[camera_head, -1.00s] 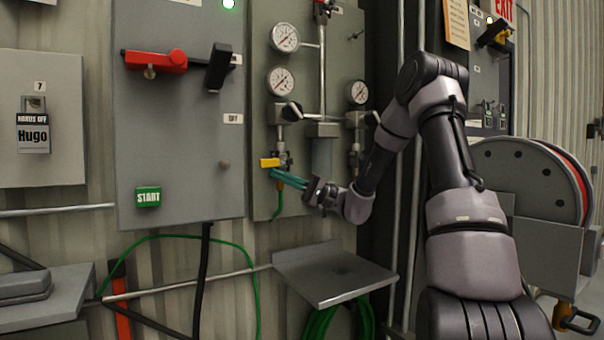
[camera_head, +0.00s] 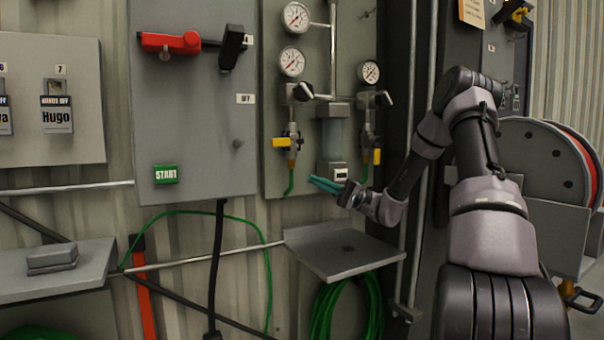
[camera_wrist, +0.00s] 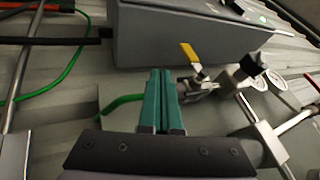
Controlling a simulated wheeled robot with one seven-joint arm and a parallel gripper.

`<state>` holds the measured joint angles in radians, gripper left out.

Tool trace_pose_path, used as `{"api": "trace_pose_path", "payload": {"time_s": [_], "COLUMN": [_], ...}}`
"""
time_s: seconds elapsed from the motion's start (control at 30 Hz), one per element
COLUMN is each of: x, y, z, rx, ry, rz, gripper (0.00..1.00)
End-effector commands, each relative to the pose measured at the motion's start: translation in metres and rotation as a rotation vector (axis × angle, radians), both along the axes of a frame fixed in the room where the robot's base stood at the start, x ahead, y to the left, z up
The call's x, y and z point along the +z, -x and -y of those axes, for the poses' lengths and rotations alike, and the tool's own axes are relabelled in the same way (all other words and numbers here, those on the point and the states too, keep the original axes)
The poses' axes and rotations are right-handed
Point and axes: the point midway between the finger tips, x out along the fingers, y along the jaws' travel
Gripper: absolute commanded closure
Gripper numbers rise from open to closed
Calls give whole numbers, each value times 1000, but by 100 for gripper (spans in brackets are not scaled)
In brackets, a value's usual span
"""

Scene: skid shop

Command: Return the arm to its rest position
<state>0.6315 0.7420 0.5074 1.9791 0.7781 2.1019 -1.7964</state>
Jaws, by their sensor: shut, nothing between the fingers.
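My gripper (camera_head: 324,185) has teal fingers and is shut with nothing between them. In the head view it is in front of the lower edge of the gauge panel (camera_head: 348,20), above the small grey shelf (camera_head: 345,262). The arm is bent, reaching from the lower right toward the wall. In the wrist view the closed teal fingers (camera_wrist: 161,100) point at the wall, apart from the yellow-handled valve (camera_wrist: 191,54). In the head view that valve (camera_head: 283,142) is up and to the left of the fingertips.
A grey switch box (camera_head: 190,110) with a red handle (camera_head: 170,42) and a green START button (camera_head: 166,174) is left of the panel. A second yellow valve handle (camera_head: 377,156) is close to my wrist. A hose reel (camera_head: 545,160) stands right of my arm. Green hose (camera_head: 322,312) hangs below the shelf.

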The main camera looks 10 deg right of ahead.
Motion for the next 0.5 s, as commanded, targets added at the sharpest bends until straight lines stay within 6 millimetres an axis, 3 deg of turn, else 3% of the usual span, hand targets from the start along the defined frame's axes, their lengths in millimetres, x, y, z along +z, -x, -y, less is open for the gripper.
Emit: {"api": "trace_pose_path", "payload": {"time_s": [0.17, 0.5], "x": [-7, -8], "y": [2, 2], "z": [15, 16], "rx": [-1, 0], "ry": [-1, -1], "rz": [0, 0], "gripper": [100, 100]}}
